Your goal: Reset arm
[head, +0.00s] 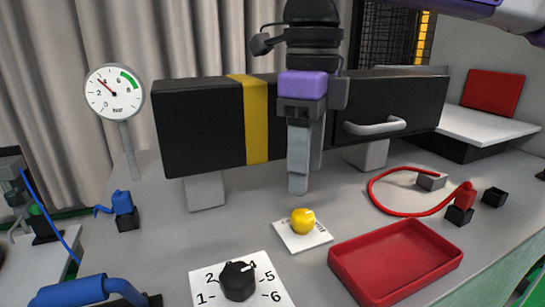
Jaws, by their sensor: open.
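My gripper (304,188) hangs down from the top centre of the head view, with a purple band and grey fingers. It is open and I see nothing between its fingers. It is in front of a long black box (199,130) with a yellow stripe. The fingertips appear above and behind a yellow ball-shaped knob (303,220) on a white plate, apart from it. Part of my purple and grey arm shows at the top right.
A red tray (352,268) and a black dial (238,281) are at the front. A red cable (375,198) loops at the right. A pressure gauge (114,92) stands at the left. A blue handle (75,292) is at the front left. A laptop-like white slab (488,124) is at the right.

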